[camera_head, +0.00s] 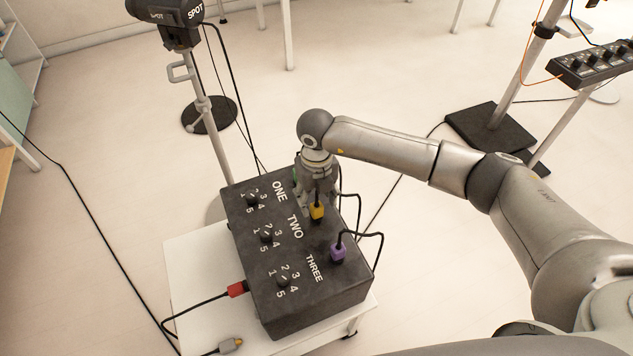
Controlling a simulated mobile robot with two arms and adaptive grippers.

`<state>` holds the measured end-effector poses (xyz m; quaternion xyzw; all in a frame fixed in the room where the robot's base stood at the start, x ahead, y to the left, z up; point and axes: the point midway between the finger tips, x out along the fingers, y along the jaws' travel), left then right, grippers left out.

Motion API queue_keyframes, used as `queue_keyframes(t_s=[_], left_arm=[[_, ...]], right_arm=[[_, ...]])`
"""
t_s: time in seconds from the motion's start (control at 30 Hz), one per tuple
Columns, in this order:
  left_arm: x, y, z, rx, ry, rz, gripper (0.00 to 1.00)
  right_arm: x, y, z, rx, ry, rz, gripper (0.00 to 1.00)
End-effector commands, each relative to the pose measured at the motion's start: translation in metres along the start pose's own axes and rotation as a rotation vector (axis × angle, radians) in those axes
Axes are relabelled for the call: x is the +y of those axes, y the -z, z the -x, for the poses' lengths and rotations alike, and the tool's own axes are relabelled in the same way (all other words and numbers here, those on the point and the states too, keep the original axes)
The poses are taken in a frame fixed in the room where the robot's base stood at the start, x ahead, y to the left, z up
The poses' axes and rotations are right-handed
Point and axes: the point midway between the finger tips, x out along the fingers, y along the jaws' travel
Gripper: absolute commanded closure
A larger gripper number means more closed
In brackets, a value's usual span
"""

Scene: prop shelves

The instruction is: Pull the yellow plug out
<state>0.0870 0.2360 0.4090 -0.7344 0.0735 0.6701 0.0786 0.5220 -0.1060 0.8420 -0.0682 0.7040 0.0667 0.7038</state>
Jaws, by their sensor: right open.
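The yellow plug (317,211) sits upright in the top of the dark control box (305,310), beside the word TWO. A black cable runs up from it. My right gripper (317,204) points down from above, its fingers around or just behind the yellow plug. It is open; whether the fingers touch the plug cannot be told. My wrist hides part of the box's far edge. My left gripper is out of view.
A purple plug (338,252) with a looping cable stands near THREE. A red plug (237,289) is at the box's left side. A grey connector (230,345) lies on the white table (195,290). A lamp stand (213,135) rises behind the box.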

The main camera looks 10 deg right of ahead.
Motion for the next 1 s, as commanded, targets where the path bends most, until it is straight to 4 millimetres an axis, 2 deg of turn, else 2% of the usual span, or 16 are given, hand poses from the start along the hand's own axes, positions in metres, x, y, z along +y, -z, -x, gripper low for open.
queue_keyframes(t_s=[0.1, 0.23, 0.6, 0.97, 1.0], left_arm=[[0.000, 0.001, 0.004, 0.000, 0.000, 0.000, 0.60], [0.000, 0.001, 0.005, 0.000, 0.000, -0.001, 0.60], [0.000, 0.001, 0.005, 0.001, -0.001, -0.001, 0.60], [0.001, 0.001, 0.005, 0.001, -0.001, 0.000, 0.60], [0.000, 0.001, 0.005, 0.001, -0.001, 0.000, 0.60]], right_arm=[[0.001, 0.001, -0.016, 0.002, -0.002, 0.001, 0.48], [0.001, 0.001, -0.027, 0.001, -0.001, 0.001, 0.48], [0.001, 0.000, -0.032, 0.000, -0.002, 0.002, 0.49], [0.001, 0.000, -0.032, 0.000, -0.002, 0.002, 0.96], [0.001, 0.000, -0.032, 0.000, -0.002, 0.002, 0.76]])
